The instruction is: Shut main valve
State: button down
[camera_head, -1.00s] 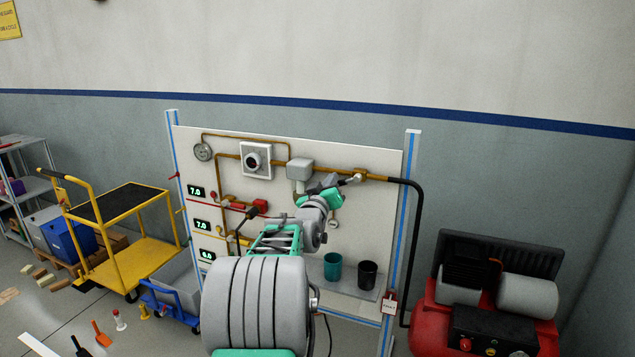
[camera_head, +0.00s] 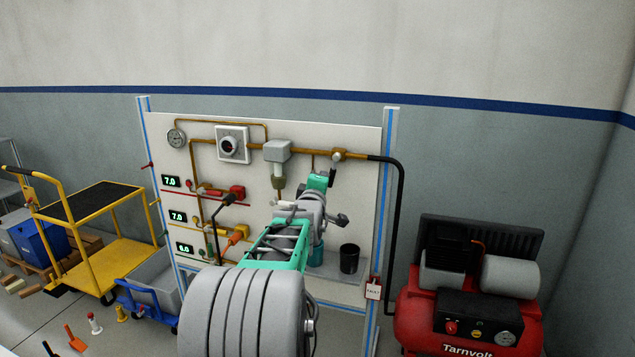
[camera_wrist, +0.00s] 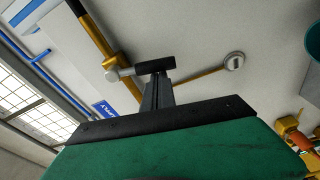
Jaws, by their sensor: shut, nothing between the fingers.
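The main valve (camera_head: 338,155) sits on the brass pipe at the panel's upper right, just before the black hose. In the wrist view its silver body (camera_wrist: 112,72) shows with a dark lever grip (camera_wrist: 155,64) pointing across the pipe, away from it. My gripper (camera_wrist: 155,78) is shut and empty. Its fingertips are at the dark grip and seem to touch it; the exact contact is hard to tell. In the head view my teal wrist (camera_head: 319,181) is just below the valve, and the lever is not clear there.
A gauge (camera_wrist: 234,61) hangs off a branch pipe beside my fingers. A dark cup (camera_head: 349,259) stands on the panel shelf. A red compressor (camera_head: 470,320) stands at right. A yellow cart (camera_head: 130,250) and blue trolley (camera_head: 150,300) stand at left. Wall above the panel is clear.

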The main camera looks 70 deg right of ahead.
jog(key=shift+s+f+n+b, duration=0.35)
jog(key=shift+s+n+b, duration=0.25)
jog(key=shift+b, duration=0.15)
jog(key=shift+s, duration=0.1)
